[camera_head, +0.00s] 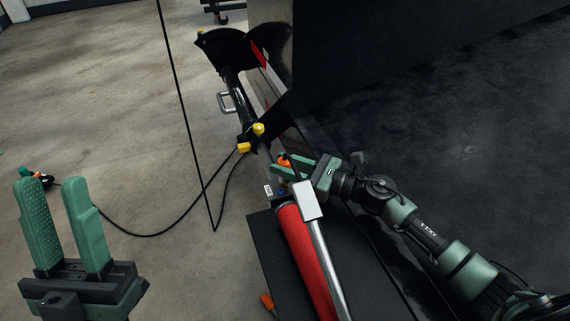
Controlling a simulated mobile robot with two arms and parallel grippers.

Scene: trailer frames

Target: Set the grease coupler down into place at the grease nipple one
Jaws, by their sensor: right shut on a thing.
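My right gripper (283,166) reaches in from the right, beside the dark frame of the trailer. It is shut on a small orange-marked piece (285,160), which looks like the grease coupler. The fingers hide much of it. Two yellow caps (258,129) sit on the black metal part just up and left of the gripper. I cannot make out which spot is grease nipple one, nor whether the coupler touches it. My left gripper (51,182) is open and empty at the lower left, over the floor.
A red cylinder with a silver lever (305,255), like a grease gun, lies on a black surface (262,240) below the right gripper. A black cable (184,110) hangs down and loops across the floor. The concrete floor (95,110) at left is mostly clear.

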